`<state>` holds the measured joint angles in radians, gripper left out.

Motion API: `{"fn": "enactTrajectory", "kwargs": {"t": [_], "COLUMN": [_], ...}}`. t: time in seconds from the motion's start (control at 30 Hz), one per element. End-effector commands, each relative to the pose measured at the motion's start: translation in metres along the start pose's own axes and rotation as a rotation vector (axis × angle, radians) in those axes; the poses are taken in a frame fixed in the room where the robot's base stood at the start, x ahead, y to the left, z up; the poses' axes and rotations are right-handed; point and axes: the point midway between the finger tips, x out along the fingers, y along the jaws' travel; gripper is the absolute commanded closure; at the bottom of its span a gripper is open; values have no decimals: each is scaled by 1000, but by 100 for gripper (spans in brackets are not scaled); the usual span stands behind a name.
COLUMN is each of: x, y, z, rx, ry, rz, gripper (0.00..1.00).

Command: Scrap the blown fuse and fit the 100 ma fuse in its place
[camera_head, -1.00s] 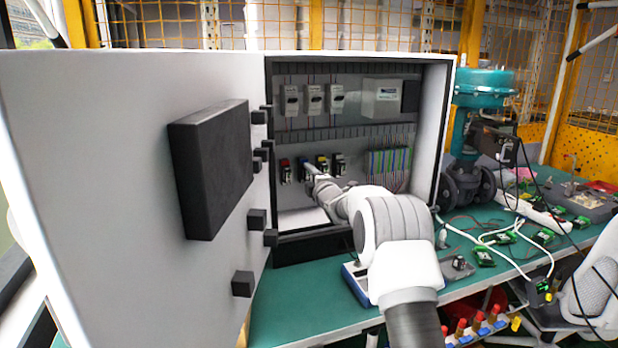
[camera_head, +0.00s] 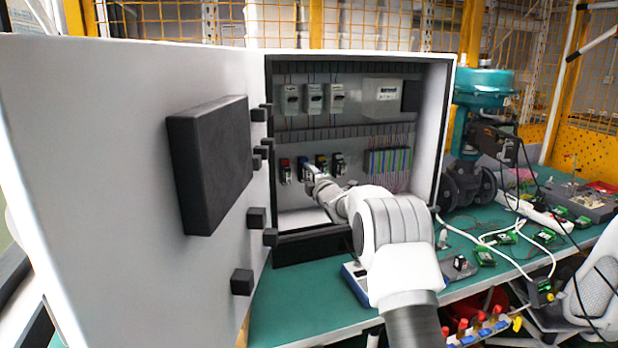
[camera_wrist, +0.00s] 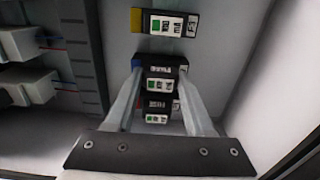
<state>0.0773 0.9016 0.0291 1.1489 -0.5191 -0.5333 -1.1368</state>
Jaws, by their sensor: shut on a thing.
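Fuse holders stand in a row on the lower rail of the open cabinet: a red one (camera_head: 285,171), a blue one (camera_head: 303,162), a yellow one (camera_head: 321,163) and a black-and-white one (camera_head: 339,164). My gripper (camera_head: 314,177) is inside the cabinet at the blue one. In the wrist view, my gripper (camera_wrist: 160,75) is shut on a black fuse piece (camera_wrist: 161,79) with a blue edge and a white-green label. A yellow-edged holder (camera_wrist: 166,22) lies above it, and another labelled piece (camera_wrist: 157,108) shows below. I cannot read which fuse is blown or 100 mA.
The cabinet door (camera_head: 90,180) stands wide open at the left. Breakers (camera_head: 313,98) line the upper rail, and terminal blocks (camera_head: 388,163) sit right of the fuse row. A teal valve (camera_head: 484,90), green boards and white cables occupy the bench at right.

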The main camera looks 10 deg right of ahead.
Motion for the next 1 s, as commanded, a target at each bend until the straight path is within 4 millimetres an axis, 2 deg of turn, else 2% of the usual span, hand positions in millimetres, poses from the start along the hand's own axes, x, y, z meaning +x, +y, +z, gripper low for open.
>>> {"fn": "enactTrajectory", "kwargs": {"t": [1.0], "x": [5], "y": [0], "z": [0], "rx": [-1], "ry": [0], "rz": [0], "gripper": [100]}}
